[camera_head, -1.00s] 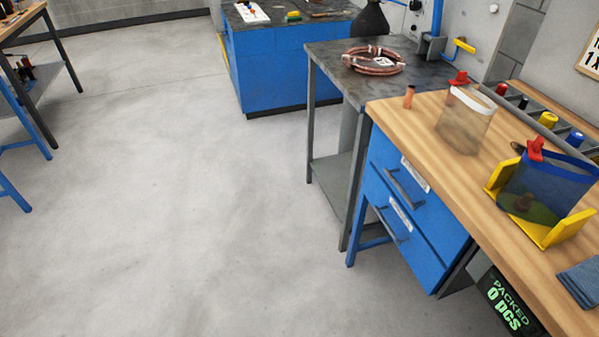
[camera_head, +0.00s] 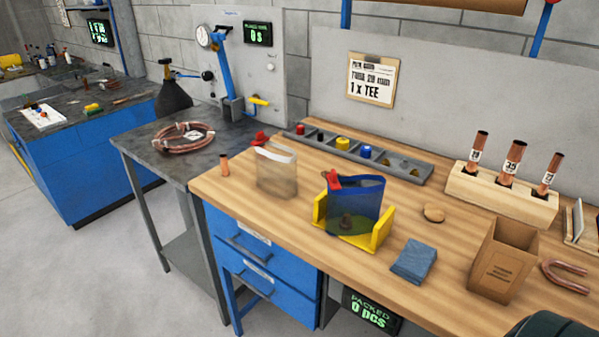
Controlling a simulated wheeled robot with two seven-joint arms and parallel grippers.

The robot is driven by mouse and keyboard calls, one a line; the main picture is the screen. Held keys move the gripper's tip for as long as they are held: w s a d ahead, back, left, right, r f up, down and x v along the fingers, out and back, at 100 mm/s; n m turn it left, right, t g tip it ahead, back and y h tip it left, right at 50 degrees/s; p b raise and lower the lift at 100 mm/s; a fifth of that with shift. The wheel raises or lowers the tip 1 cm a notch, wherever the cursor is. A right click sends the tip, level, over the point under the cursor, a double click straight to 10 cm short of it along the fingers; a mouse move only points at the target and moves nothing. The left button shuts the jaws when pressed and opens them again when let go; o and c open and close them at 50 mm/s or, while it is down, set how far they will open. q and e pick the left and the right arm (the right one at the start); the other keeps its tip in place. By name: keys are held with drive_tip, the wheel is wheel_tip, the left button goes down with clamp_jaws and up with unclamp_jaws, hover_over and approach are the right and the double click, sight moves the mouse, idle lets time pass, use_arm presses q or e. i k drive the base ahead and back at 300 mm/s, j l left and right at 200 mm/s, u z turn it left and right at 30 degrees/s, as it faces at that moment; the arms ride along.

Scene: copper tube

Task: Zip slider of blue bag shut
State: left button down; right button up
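The blue bag (camera_head: 368,196) stands upright in a yellow holder (camera_head: 381,234) on the wooden bench. It is see-through, and a brown copper-coloured piece shows inside near its bottom. Its red zip slider (camera_head: 333,180) sits at the top left corner of the bag. A second clear bag (camera_head: 277,175) with a white top band stands to the left, with its own red slider (camera_head: 260,138). Neither of my grippers is in view. A dark rounded shape shows at the bottom right corner; I cannot tell what it is.
On the wooden bench (camera_head: 300,221) are a blue folded cloth (camera_head: 414,261), a cardboard box (camera_head: 503,262), a grey divided tray (camera_head: 408,168), a wooden tube rack (camera_head: 500,195) and a copper U-bend (camera_head: 566,277). A small copper tube (camera_head: 224,166) stands at the left edge. The front middle is clear.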

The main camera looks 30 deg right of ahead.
sight(332, 178)
drive_tip(key=z, duration=1.3)
